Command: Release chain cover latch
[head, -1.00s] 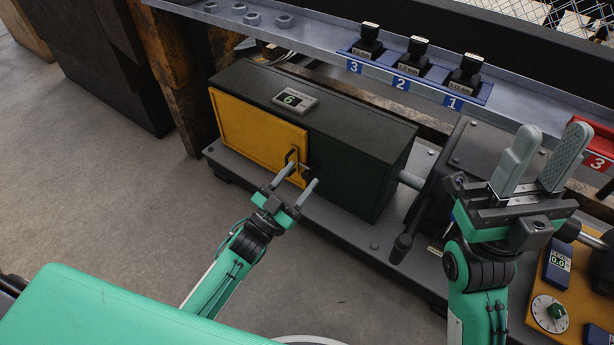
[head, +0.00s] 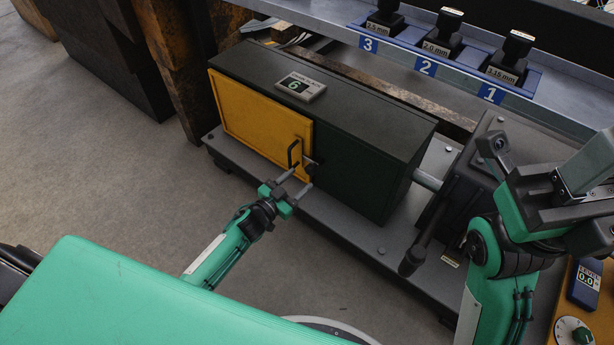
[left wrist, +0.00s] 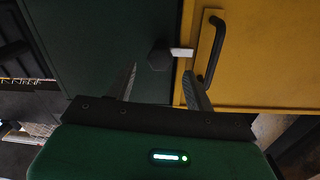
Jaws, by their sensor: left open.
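The chain cover is a long dark green box with a yellow door (head: 260,125) on its left front. The door has a black handle (head: 294,152), also seen in the left wrist view (left wrist: 214,50). The latch is a dark knob (left wrist: 160,58) with a pale tab (left wrist: 182,53) pointing towards the yellow door edge; in the head view the knob (head: 311,170) is small and partly behind a finger. My left gripper (head: 296,184) is open in front of the latch, its fingers on either side of the knob; contact is unclear. My right gripper (head: 588,172) is cut off at the right edge.
A shaft (head: 427,179) joins the box to dark machinery at right, with a black lever (head: 412,257). A shelf with numbered blue holders (head: 427,67) runs behind. The floor at left is clear.

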